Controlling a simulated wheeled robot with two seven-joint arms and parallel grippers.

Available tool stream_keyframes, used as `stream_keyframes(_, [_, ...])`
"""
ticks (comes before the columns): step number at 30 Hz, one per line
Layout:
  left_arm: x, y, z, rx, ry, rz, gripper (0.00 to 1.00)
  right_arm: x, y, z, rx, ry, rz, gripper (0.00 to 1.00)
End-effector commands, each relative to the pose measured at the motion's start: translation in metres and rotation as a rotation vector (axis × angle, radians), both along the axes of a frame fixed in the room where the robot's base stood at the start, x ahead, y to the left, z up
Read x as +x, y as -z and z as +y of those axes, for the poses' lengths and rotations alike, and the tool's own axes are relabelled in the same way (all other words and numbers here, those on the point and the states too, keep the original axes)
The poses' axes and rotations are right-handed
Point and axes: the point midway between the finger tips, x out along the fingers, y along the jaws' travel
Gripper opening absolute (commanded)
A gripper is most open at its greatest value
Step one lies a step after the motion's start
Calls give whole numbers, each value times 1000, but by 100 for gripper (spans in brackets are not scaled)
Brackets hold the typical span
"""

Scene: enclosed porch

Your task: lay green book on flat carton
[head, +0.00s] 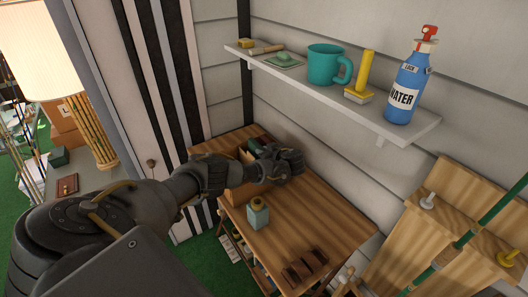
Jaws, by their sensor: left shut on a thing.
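My left arm reaches in from the left over the wooden table, and its gripper (291,163) is at the back of the table. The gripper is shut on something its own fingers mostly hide. A dark green edge (261,143), which looks like the green book, shows just behind the gripper. I cannot tell whether the green edge touches the carton. My right gripper is not in view.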

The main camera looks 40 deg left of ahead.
Motion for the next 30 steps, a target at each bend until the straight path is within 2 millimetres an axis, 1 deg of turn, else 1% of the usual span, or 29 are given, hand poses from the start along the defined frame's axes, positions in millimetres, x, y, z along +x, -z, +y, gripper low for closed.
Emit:
stream_keyframes(16, [0,8,0,-1,0,-2,0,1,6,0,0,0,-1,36])
stream_keyframes(17, [0,8,0,-1,0,-2,23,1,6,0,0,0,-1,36])
stream_keyframes(21, [0,8,0,0,1,-1,41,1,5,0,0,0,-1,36])
stream_keyframes(22, [0,8,0,0,1,-1,45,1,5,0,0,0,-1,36])
stream_keyframes(23, [0,8,0,0,1,-1,47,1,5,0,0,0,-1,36])
stream_keyframes(28, [0,8,0,0,0,-1,47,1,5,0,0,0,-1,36])
stream_keyframes(29, [0,9,0,0,0,1,50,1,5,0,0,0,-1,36])
stream_keyframes(30, [0,9,0,0,0,1,55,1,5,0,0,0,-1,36])
